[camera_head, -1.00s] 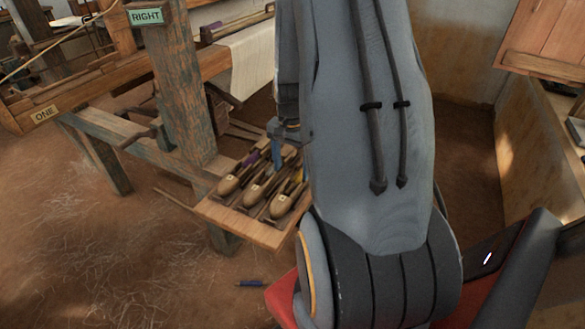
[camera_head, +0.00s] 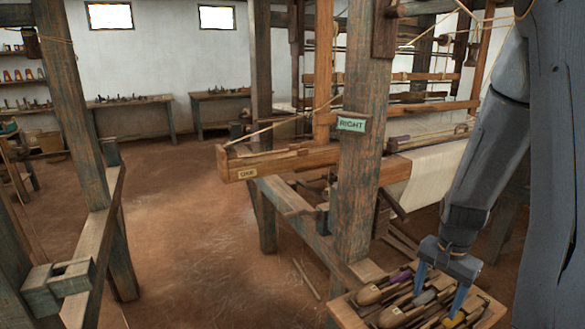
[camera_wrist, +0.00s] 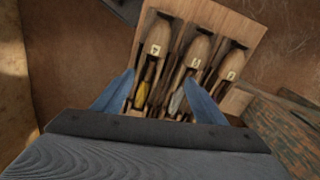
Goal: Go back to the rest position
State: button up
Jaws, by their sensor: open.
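My gripper (camera_head: 438,288) is at the lower right of the head view, above a wooden tray (camera_head: 345,311) of shuttles. Its two blue fingers are spread apart with nothing between them. In the wrist view my gripper (camera_wrist: 160,92) is open over the same tray (camera_wrist: 225,22). Three wooden shuttles lie side by side in it, among them a middle one (camera_wrist: 196,50). The shuttles carry small number labels, and yellow, grey and purple thread shows in them. Part of the tray is cut off at the bottom of the head view.
A post with a green RIGHT sign (camera_head: 351,124) stands left of my arm. A beam marked ONE (camera_head: 247,174) juts out to the left. Cream cloth (camera_head: 432,172) lies on the loom. Another timber frame (camera_head: 95,235) stands at left, with open floor (camera_head: 200,230) between.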

jog(key=s+a+r+n, duration=0.2)
jog(key=a+r+n, duration=0.1)
jog(key=a, duration=0.3)
jog(key=s+a+r+n, duration=0.3)
jog(key=a+n, duration=0.1)
jog(key=a, duration=0.3)
jog(key=s+a+r+n+t, duration=0.1)
jog(key=s+a+r+n, duration=0.2)
jog(key=a, duration=0.4)
jog(key=shift+r+n, duration=0.45)
jog(key=shift+n, duration=0.35)
jog(key=shift+w+a, duration=0.1)
